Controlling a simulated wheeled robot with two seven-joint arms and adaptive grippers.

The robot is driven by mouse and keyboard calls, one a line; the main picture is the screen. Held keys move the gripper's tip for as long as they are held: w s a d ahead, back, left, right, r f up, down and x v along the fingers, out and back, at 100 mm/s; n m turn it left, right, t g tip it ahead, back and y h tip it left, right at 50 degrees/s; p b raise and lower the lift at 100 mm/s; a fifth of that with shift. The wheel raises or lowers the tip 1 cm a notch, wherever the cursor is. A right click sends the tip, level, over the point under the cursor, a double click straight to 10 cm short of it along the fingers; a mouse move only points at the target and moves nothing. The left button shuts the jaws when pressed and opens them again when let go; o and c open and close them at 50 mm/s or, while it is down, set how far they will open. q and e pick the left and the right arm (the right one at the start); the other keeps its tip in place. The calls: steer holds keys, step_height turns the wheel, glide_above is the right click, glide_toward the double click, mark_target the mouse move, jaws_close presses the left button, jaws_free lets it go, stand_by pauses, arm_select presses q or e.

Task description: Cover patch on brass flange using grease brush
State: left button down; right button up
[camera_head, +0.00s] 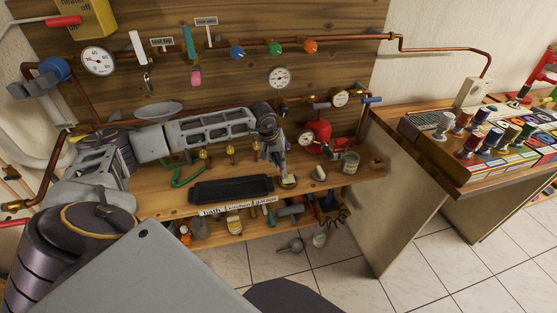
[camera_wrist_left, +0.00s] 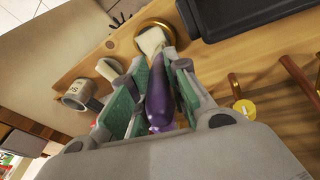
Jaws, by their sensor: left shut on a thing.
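My left gripper (camera_head: 277,156) points down over the wooden bench and is shut on the grease brush. In the left wrist view the brush's purple handle (camera_wrist_left: 159,98) lies between the green-lined fingers. A pale cream block, apparently the brush head (camera_wrist_left: 151,41), is at the handle's far end, over the brass flange (camera_wrist_left: 169,24). The flange also shows in the head view (camera_head: 289,182), just below the fingertips. I cannot tell whether the bristles touch it, and I cannot make out the patch. My right gripper is not in view.
A black tray (camera_head: 231,189) lies left of the flange. A pale rounded object (camera_head: 319,173) and a grey metal mug (camera_head: 350,162) stand to its right. A red device (camera_head: 318,135) and brass valves are behind. A lower shelf holds bottles and tools.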

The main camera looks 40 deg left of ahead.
arm_select(q)
steer(key=shift+w+a+b, duration=0.35)
steer(key=shift+w+a, duration=0.4)
steer(key=shift+a, duration=0.05)
steer(key=shift+s+d+f, duration=0.1)
steer(key=shift+d, duration=0.05)
steer(key=shift+s+d, duration=0.7)
steer(key=shift+s, duration=0.05)
stand_by(0.4)
steer(key=shift+w+a+b, duration=0.3)
steer(key=shift+w+a, duration=0.55)
steer(key=shift+s+d, duration=0.1)
steer(key=shift+s+d, duration=0.3)
steer(key=shift+d, duration=0.05)
stand_by(0.4)
